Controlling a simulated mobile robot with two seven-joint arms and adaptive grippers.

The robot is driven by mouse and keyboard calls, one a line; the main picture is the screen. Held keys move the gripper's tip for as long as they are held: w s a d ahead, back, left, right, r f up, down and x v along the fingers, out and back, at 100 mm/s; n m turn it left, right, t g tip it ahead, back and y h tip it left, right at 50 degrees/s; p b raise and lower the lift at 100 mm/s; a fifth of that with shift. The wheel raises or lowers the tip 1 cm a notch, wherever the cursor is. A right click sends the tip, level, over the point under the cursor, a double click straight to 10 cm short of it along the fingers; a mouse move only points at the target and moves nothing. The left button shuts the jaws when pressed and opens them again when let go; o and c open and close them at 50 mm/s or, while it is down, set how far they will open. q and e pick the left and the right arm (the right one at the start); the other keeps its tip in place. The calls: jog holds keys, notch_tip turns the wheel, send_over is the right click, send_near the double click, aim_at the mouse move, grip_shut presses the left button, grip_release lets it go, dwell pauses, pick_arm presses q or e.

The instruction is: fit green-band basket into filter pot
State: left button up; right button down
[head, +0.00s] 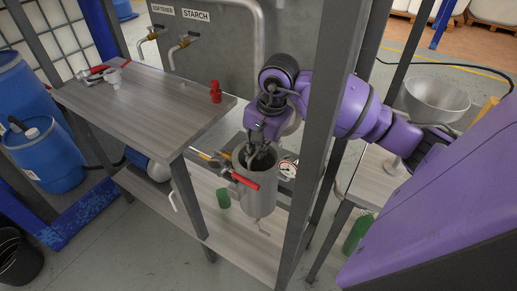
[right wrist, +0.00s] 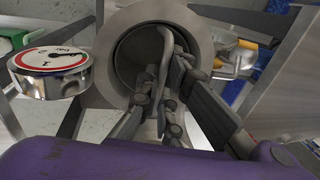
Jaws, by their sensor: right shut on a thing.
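The filter pot (head: 257,207) is a grey metal cylinder with an open top, and it also shows in the right wrist view (right wrist: 202,32). My right gripper (head: 258,160) points down into the pot's mouth. In the right wrist view my right gripper (right wrist: 168,75) is shut on a thin grey handle (right wrist: 165,45) that stands in the mouth. The basket below this handle is hidden or too dark to make out, and no green band shows on it. I cannot tell how deep it sits. My left gripper is not in view.
A pressure gauge (head: 288,169) and a red-handled valve (head: 245,181) sit close beside the pot. A dark upright post (head: 325,130) stands just right of it. Green cylinders stand on the lower shelf (head: 223,198) and at right (head: 357,233). The grey table (head: 150,100) is mostly clear.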

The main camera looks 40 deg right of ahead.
jog(key=c, duration=1.9)
grip_release()
jog(key=shift+f, duration=0.15)
jog(key=shift+c, duration=0.2)
jog(key=shift+r, duration=0.4)
notch_tip(320, 180, up, 11)
jog(key=s, duration=0.2)
jog(key=shift+d+r, duration=0.15)
jog(key=shift+d, duration=0.3)
jog(key=shift+s, duration=0.1)
